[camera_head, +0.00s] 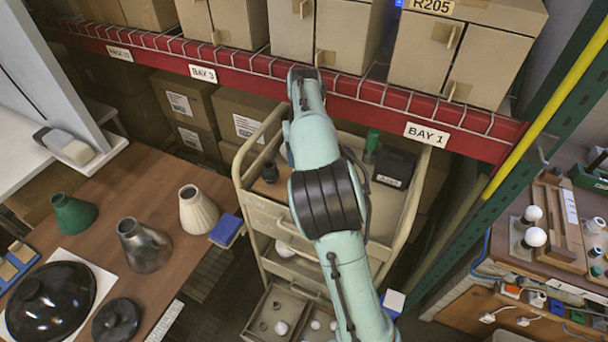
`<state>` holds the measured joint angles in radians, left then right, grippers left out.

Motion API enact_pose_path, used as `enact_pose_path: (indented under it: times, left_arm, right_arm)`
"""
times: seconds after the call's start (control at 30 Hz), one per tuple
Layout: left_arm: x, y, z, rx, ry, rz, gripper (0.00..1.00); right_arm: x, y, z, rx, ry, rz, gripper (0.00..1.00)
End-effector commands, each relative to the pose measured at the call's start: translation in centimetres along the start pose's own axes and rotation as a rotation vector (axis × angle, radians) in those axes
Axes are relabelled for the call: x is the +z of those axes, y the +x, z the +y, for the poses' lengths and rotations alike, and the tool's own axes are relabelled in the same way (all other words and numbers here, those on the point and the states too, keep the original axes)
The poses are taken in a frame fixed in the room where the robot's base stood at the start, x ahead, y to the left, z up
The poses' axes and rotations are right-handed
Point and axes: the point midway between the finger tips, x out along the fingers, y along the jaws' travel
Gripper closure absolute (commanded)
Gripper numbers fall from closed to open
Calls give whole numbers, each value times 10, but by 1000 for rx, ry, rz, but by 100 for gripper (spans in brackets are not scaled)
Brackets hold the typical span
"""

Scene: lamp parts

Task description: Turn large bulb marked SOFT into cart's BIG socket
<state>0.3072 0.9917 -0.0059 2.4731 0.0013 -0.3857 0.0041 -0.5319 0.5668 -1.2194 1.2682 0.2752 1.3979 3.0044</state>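The beige cart (247,190) stands in the middle, partly covered by one of my arms. On its top tray is a dark round socket-like part (270,172) at the left. A white rounded thing, perhaps a bulb (286,152), shows in part beside my arm. A white bulb-like thing (283,248) lies on a lower level, and smaller white ones (281,327) lie in the bottom compartments. I cannot read SOFT or BIG on anything. One arm of mine rises from the bottom edge across the cart; its gripper is hidden. The other gripper is out of view.
The cart's top also holds a black box (395,167) and a green-topped item (372,140). A red shelf beam (300,86) with cartons runs behind. Left is a table (180,240) with lampshades. Right is a bench with upright white bulbs (535,237) and a green post.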

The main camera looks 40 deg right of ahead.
Motion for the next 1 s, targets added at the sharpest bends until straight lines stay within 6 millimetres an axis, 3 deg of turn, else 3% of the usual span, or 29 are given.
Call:
enact_pose_path:
  times: [0.5,0.87,0.9,0.93,1.0]
  left_arm:
    - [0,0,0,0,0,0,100]
    - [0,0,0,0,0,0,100]
    - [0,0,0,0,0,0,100]
    - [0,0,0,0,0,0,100]
    - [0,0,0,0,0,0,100]
  right_arm:
    - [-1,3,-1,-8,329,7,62]
    - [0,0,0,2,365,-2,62]
    - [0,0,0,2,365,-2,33]
    - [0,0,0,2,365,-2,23]
    - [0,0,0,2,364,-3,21]
